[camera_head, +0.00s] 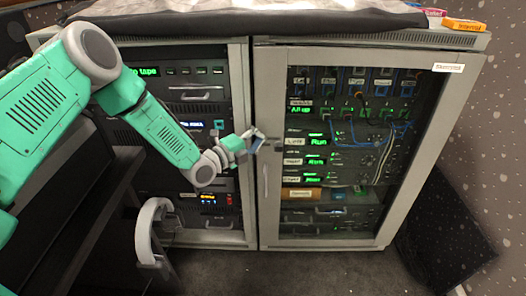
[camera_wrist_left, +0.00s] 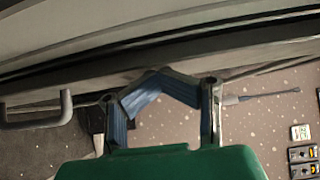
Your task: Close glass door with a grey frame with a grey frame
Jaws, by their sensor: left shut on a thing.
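The glass door with a grey frame (camera_head: 463,150) covers the right half of the rack cabinet in the head view. Its frame stands close to the cabinet front; I cannot tell whether it is fully flush. A slim vertical handle (camera_head: 265,185) is on its left edge and shows as a grey bar in the left wrist view (camera_wrist_left: 65,108). My left gripper (camera_head: 257,143) is at the door's left edge, above the handle. In the left wrist view its bent blue-padded fingers (camera_wrist_left: 158,100) touch the grey frame, shut on it. The exact contact is partly hidden. My right gripper is out of view.
The cabinet's left half (camera_head: 188,110) shows black rack units with green displays. A white curved object (camera_head: 150,230) stands at lower left. A dark box (camera_head: 445,235) is right of the cabinet. Small coloured labelled items (camera_head: 463,24) lie on top. Carpet (camera_head: 300,270) in front is clear.

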